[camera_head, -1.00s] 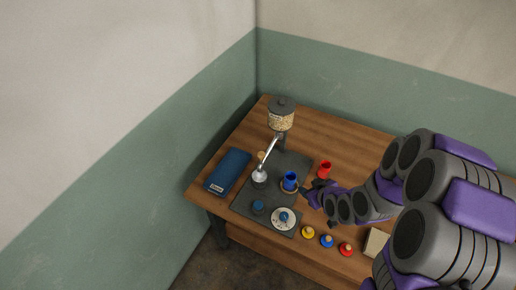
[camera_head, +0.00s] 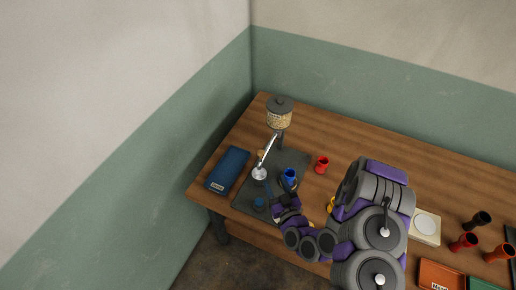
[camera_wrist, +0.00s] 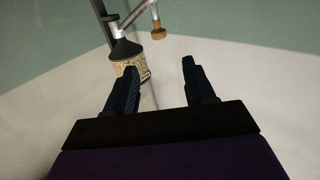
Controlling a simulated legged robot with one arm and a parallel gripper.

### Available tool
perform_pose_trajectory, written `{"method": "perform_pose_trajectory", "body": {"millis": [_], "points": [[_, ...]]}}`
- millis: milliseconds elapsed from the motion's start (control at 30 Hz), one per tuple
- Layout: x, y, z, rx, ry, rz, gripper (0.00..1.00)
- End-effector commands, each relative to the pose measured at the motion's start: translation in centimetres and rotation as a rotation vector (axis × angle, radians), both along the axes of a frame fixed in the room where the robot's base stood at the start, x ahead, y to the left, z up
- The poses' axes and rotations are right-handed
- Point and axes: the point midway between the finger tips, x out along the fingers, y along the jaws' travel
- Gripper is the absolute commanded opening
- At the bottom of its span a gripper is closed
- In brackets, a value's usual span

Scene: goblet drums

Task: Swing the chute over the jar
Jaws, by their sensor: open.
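The chute (camera_head: 269,149) is a thin silver tube sloping down and left from a grain-filled hopper (camera_head: 279,120). A wooden knob (camera_head: 261,155) sits beside it; in the wrist view the knob (camera_wrist: 157,33) is beyond my fingers. The chute's low end is at a silver cone-shaped piece (camera_head: 259,174), left of and apart from a blue cup (camera_head: 289,175). I cannot tell for sure that this cup is the jar. My gripper (camera_head: 283,197) is just in front of the cup, near the mat's front part. Its fingers (camera_wrist: 160,85) are apart and empty.
A dark mat (camera_head: 295,158) lies under these things. A blue case (camera_head: 228,169) is at the left, a red cup (camera_head: 322,164) at the right. My arm hides the table's front middle.

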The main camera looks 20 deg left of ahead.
Motion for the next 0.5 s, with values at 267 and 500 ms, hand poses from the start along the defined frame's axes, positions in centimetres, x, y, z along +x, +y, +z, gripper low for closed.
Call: {"method": "perform_pose_trajectory", "body": {"millis": [267, 500], "points": [[1.5, 1.5, -0.2, -0.002, -0.005, 0.007, 0.54], [4.4, 4.2, 0.1, 0.001, -0.011, 0.007, 0.54]]}}
